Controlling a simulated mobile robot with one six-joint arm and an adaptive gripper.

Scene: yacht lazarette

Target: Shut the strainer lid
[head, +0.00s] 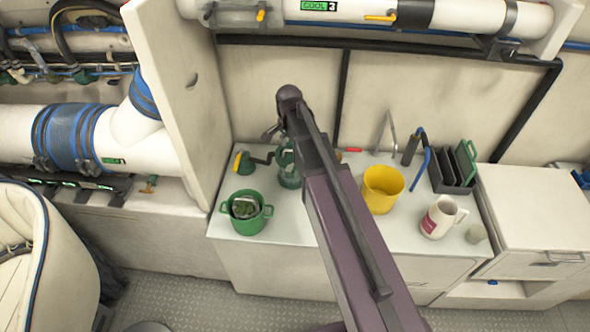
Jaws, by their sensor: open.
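A clear, greenish strainer bowl (288,166) stands on the white counter, left of centre, partly hidden behind my arm. I cannot make out its lid or the lid's angle, as my arm and gripper cover the space around its top. My gripper (270,132) is above the strainer at the far end of my arm. Only a small dark part of it shows, and it is open. I cannot tell whether it touches anything.
A green valve with a yellow handle (244,162) sits left of the strainer. A green pot (246,213) stands in front. A yellow bucket (382,188), white jug (441,216) and dark rack (452,170) stand to the right. A tall white partition (180,90) rises at left.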

